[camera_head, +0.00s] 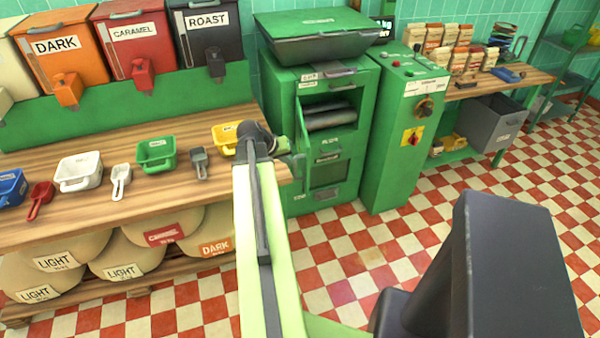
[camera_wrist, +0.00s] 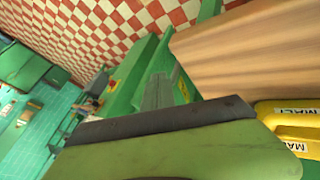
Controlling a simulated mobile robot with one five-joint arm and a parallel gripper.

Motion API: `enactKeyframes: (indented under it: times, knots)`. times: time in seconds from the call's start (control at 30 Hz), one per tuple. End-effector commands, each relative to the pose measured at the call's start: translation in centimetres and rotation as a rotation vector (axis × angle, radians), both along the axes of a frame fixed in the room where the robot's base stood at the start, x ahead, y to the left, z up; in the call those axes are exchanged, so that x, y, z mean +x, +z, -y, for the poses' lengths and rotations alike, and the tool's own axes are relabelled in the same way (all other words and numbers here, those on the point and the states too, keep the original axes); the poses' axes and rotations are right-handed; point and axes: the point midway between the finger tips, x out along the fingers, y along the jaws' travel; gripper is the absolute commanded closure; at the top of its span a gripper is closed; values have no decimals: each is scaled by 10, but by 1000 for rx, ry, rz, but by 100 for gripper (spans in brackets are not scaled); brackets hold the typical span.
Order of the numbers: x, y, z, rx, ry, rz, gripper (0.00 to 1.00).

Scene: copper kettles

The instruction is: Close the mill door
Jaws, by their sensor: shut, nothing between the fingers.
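The green mill (camera_head: 312,85) stands past the right end of the wooden counter. Its upper front opening is uncovered and dark rollers (camera_head: 330,117) show inside. The mill door (camera_head: 299,118) appears swung out to the left, seen almost edge-on, so it looks open. My gripper (camera_head: 284,146) is beside the door's lower outer part, over the counter's right end; I cannot tell if it touches. In the wrist view my gripper's light green and dark body (camera_wrist: 165,125) fills the bottom, with green panels beyond it. My gripper is shut and empty.
Scoops and trays, including a yellow tray (camera_head: 226,138), lie along the wooden counter (camera_head: 130,205), close to my arm. A green control cabinet (camera_head: 402,130) stands right of the mill. The checkered floor (camera_head: 340,245) in front is clear.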

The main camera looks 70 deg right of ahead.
Motion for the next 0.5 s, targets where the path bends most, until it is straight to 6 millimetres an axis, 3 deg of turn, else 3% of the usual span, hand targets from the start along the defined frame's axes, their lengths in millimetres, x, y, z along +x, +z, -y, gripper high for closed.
enactKeyframes:
  times: [0.27, 0.5]
  knots:
    - [-3, -13, 7, 1, -1, 0, 100]
    - [-13, -50, 29, 2, -3, -1, 100]
